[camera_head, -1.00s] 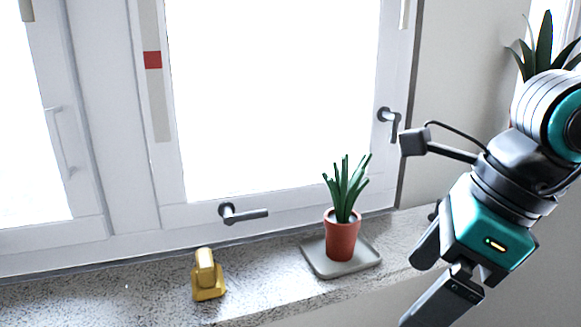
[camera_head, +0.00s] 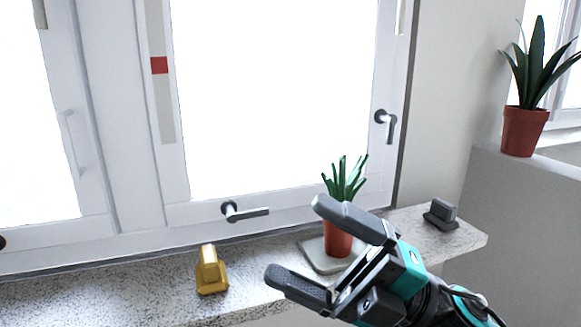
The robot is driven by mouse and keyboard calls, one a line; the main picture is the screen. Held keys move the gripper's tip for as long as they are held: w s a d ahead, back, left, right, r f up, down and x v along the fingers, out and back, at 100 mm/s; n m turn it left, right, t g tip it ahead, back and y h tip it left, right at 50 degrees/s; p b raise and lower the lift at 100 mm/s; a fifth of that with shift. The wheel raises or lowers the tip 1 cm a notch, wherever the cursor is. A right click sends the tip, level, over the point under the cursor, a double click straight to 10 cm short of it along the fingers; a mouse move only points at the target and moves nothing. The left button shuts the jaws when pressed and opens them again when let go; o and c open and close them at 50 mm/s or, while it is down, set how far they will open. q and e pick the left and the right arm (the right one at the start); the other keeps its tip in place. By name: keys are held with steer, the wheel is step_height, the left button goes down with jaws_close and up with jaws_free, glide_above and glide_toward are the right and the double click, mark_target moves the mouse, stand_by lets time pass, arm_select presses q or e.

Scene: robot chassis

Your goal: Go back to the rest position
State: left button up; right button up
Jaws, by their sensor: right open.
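My right gripper (camera_head: 300,245) reaches in from the lower right with its two dark fingers spread apart. It is open and nothing is between the fingers. Its upper finger passes in front of a small potted plant (camera_head: 338,240) and hides part of the pot. The plant stands upright on a grey square tray (camera_head: 312,252) on the stone windowsill (camera_head: 120,297). Whether the finger touches the pot cannot be told. My left gripper does not show.
A gold object (camera_head: 211,275) stands on the sill left of my gripper. A dark grey object (camera_head: 441,215) sits near the sill's right end. A larger potted plant (camera_head: 525,130) stands on a ledge at right. Window handles (camera_head: 243,212) stick out from the frame.

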steer(key=w+d+f+m+t+h, duration=0.45)
steer(key=f+m+t+h, duration=0.35)
steer(key=m, duration=0.4)
steer(key=w+d+f+m+t+h, duration=0.3)
steer(key=d+f+m+t+h, duration=0.25)
steer(key=f+m+t, duration=0.55)
steer(key=s+d+f+m+g+h, duration=0.2)
steer(key=s+f+m+g+h, duration=0.2)
steer(key=f, duration=0.7)
steer(key=s+d+f+m+g+h, duration=0.3)
steer(key=s+f+m+g, duration=0.3)
steer(key=s+f, duration=0.3)
step_height(320, 180, down, 3)
steer(key=shift+s+d+r+h+p, duration=0.2)
steer(key=shift+s+h+p, duration=0.1)
steer(key=shift+h+p, duration=0.2)
